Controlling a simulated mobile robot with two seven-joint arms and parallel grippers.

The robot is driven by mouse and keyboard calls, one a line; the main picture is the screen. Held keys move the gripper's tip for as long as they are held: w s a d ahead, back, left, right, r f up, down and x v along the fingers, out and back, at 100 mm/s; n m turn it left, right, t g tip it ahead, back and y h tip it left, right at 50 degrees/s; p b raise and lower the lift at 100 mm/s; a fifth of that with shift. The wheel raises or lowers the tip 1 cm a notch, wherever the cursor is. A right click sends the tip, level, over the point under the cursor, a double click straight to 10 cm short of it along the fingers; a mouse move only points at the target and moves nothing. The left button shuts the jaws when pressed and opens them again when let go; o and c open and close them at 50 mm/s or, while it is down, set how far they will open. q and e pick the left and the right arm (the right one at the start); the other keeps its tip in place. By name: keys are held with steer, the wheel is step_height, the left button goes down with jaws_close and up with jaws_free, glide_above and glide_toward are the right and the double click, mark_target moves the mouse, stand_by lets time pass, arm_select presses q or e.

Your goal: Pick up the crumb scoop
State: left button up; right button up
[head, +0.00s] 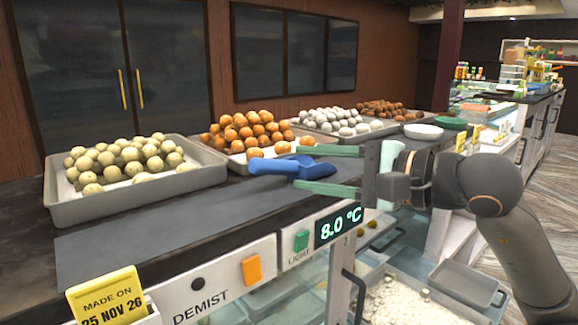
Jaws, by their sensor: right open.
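The blue crumb scoop (276,167) lies on the dark counter mat (200,215), in front of the tray of orange sweets. My right gripper (312,168) comes in from the right with its two green fingers spread apart, pointing left. The fingers reach the right part of the scoop, which shows between them. I cannot tell whether either finger touches it. My left gripper is not in view.
Behind the scoop stand trays of pale round sweets (130,196), orange sweets, white sweets and brown sweets. A white plate (423,132) lies further right. The counter's front carries a temperature display (338,225), buttons and a yellow date card (106,300). The mat's left part is clear.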

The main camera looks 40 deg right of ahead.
mark_target(272, 163)
steer(key=p+x, duration=0.2)
steer(key=x, duration=0.2)
steer(key=shift+w+a+r+p, duration=0.1)
steer(key=shift+w+p, duration=0.15)
steer(key=shift+p, duration=0.1)
steer(key=shift+w+a+p, duration=0.2)
steer(key=shift+w+p, duration=0.2)
steer(key=shift+w, duration=0.25)
steer(key=shift+w+a+f, duration=0.1)
steer(key=shift+w+f, duration=0.2)
steer(key=shift+w, duration=0.1)
steer(key=shift+w+a+p, duration=0.1)
steer(key=shift+w+p, duration=0.4)
steer(key=shift+p, duration=0.35)
steer(key=p+x, duration=0.2)
steer(key=shift+w+f, duration=0.15)
steer(key=shift+w, duration=0.25)
steer(key=shift+w+a+f, duration=0.25)
steer(key=shift+w, duration=0.35)
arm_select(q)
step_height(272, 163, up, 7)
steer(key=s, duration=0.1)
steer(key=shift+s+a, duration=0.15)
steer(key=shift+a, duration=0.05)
arm_select(e)
steer(key=shift+c, duration=0.4)
